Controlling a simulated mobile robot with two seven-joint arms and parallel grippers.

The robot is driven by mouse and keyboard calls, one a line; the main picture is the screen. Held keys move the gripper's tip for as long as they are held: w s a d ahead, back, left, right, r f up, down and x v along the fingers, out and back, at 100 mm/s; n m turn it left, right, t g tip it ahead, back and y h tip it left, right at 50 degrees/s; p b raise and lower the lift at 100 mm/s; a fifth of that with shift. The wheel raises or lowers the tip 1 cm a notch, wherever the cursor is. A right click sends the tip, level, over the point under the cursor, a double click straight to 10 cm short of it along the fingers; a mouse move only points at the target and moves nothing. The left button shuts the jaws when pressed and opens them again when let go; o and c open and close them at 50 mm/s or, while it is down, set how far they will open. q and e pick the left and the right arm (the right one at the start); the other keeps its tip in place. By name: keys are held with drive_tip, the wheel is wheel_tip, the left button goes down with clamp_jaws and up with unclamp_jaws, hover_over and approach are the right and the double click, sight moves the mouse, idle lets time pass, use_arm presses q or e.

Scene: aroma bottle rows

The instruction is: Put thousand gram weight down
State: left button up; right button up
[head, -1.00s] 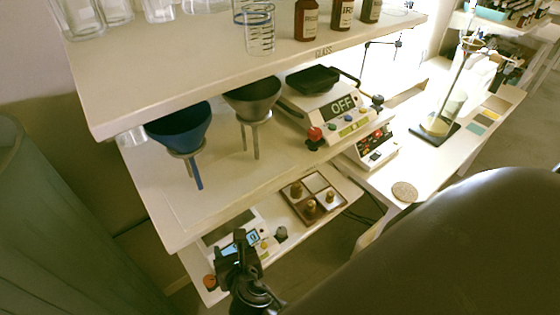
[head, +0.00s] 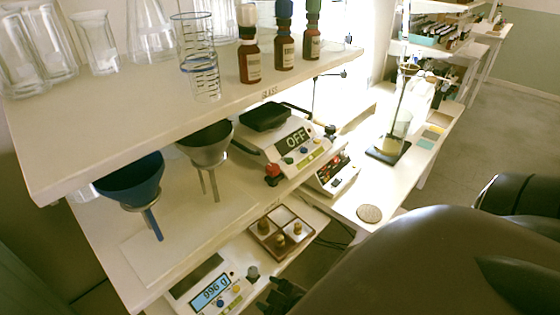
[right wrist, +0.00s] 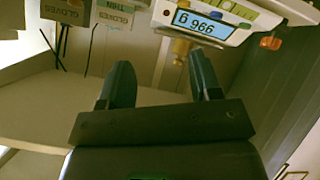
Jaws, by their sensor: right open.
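Several brass weights (head: 281,241) stand in a wooden weight box (head: 267,249) on the lower shelf in the head view. I cannot make out which weight is the thousand gram one. The balance (head: 232,301) left of the box has a lit display (head: 210,291) that seems to read 996 g; it also shows inverted in the right wrist view (right wrist: 207,24). No weight is clearly visible on its pan (head: 196,279). My right gripper (head: 284,294) is low beside the balance, partly hidden by my arm. Its fingers (right wrist: 160,82) are apart and empty. My left gripper is not seen.
Above is a shelf with a blue funnel (head: 133,181), a grey funnel (head: 206,146) and a second balance (head: 289,143) reading OFF. The top shelf holds glassware and brown bottles (head: 285,52). A cork disc (head: 369,214) lies on the right bench.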

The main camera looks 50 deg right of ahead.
drive_tip(key=m, duration=0.1)
drive_tip(key=d+m, duration=0.1)
drive_tip(key=m, duration=0.1)
drive_tip(key=s+d+m, duration=0.1)
drive_tip(key=shift+s+r, duration=0.1)
drive_tip(key=shift+r, duration=0.15)
idle(2.4)
